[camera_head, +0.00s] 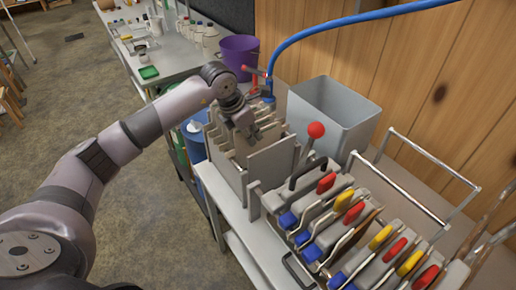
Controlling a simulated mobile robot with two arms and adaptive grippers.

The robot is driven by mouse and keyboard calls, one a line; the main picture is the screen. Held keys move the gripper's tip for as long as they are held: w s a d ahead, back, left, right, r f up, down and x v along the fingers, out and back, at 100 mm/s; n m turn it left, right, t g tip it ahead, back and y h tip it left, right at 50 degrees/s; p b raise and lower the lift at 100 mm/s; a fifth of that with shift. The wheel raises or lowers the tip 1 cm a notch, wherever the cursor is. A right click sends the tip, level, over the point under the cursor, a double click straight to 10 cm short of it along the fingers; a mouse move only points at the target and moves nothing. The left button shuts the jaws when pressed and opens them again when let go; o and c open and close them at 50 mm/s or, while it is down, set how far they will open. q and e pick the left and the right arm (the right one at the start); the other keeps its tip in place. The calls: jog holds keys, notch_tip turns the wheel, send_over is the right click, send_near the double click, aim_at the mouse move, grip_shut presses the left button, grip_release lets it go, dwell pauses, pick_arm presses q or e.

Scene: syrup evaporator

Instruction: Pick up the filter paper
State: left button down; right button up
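My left arm reaches in from the left. Its dark gripper (252,133) points down over a grey slotted holder (228,172) on the metal bench. The fingers are small and blend with the grey parts below, so I cannot tell whether they are open or shut, or hold anything. A flat pale grey panel (271,164) stands upright just below and right of the gripper. I cannot tell whether it is filter paper or part of the holder. No other sheet stands out clearly as filter paper. My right gripper is not in view.
A filter press (352,228) with red, yellow and blue tabs fills the right foreground. A red-knobbed lever (316,130) stands beside the holder. A grey bin (333,108), a blue hose (345,22) and a purple bucket (238,52) are behind. The floor at left is open.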

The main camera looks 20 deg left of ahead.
pick_arm(q)
jog(key=shift+r, duration=0.1)
dwell(0.4)
notch_tip(320, 180, up, 20)
jog(key=b, duration=0.2)
dwell(0.4)
dwell(0.5)
dwell(0.7)
